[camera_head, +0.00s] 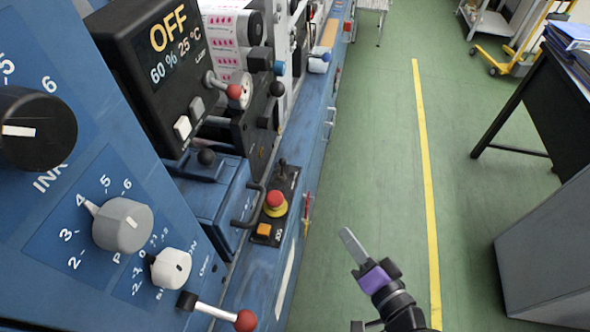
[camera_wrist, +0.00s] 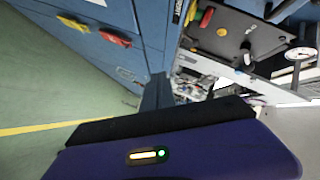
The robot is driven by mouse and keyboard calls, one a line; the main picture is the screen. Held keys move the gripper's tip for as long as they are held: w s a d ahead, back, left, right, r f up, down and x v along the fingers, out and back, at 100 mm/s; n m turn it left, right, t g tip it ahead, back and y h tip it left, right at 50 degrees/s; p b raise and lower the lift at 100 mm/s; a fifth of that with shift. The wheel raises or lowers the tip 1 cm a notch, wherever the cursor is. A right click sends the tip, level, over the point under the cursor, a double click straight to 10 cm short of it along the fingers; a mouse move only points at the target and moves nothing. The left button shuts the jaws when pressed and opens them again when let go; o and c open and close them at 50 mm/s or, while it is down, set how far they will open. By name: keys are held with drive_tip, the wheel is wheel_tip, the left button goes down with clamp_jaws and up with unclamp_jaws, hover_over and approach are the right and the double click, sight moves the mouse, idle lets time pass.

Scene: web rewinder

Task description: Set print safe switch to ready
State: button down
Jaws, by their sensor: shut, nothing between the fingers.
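No label reading print safe shows in either view, so I cannot tell for sure which control is the switch. In the head view, a small black panel (camera_head: 266,232) on the blue machine carries a toggle lever (camera_head: 283,166), a red mushroom button (camera_head: 275,200) on a yellow ring and an orange button (camera_head: 263,230). A lever with a red ball (camera_head: 245,320) is at the bottom. My gripper (camera_head: 347,236) is shut and empty, right of the machine and apart from it, over the green floor. In the wrist view, its purple body and dark finger (camera_wrist: 157,94) show.
A display (camera_head: 172,32) reads OFF, 60 % and 25 °C. A large black knob (camera_head: 35,130), a grey knob (camera_head: 122,224) and a white knob (camera_head: 171,268) sit on the blue face. A dark table (camera_head: 535,90) and grey cabinet (camera_head: 550,250) stand right. Floor between is clear.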

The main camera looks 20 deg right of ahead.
drive_tip(key=m+t+y+b, duration=0.1)
drive_tip(key=m+b, duration=0.1)
approach(295, 173)
drive_tip(key=s+d, duration=0.4)
drive_tip(key=w+r+m+t+y+b, duration=0.1)
drive_tip(key=w+r+y, duration=0.1)
drive_tip(key=w, duration=0.4)
drive_tip(key=shift+d+r+m+t, duration=0.35)
drive_tip(key=shift+r+m+t, duration=0.05)
drive_tip(key=shift+w, duration=0.15)
drive_tip(key=w, duration=0.3)
drive_tip(key=w+a+p, duration=0.1)
drive_tip(key=w, duration=0.2)
drive_tip(key=w+a+p, duration=0.1)
drive_tip(key=w, duration=0.2)
drive_tip(key=shift+w+a+r, duration=0.15)
drive_tip(key=shift+w, duration=0.1)
drive_tip(key=shift+s+a+p, duration=0.3)
drive_tip(key=shift+s+a, duration=0.15)
drive_tip(key=shift+a, duration=0.3)
drive_tip(key=shift+s+a+p, duration=0.25)
drive_tip(key=shift+s+a, duration=0.2)
drive_tip(key=shift+a, duration=0.3)
drive_tip(key=shift+f+b, duration=0.3)
drive_tip(key=shift+b, duration=0.5)
drive_tip(key=shift+s+r+b, duration=0.1)
drive_tip(key=shift+r+b, duration=0.05)
drive_tip(key=shift+b, duration=0.2)
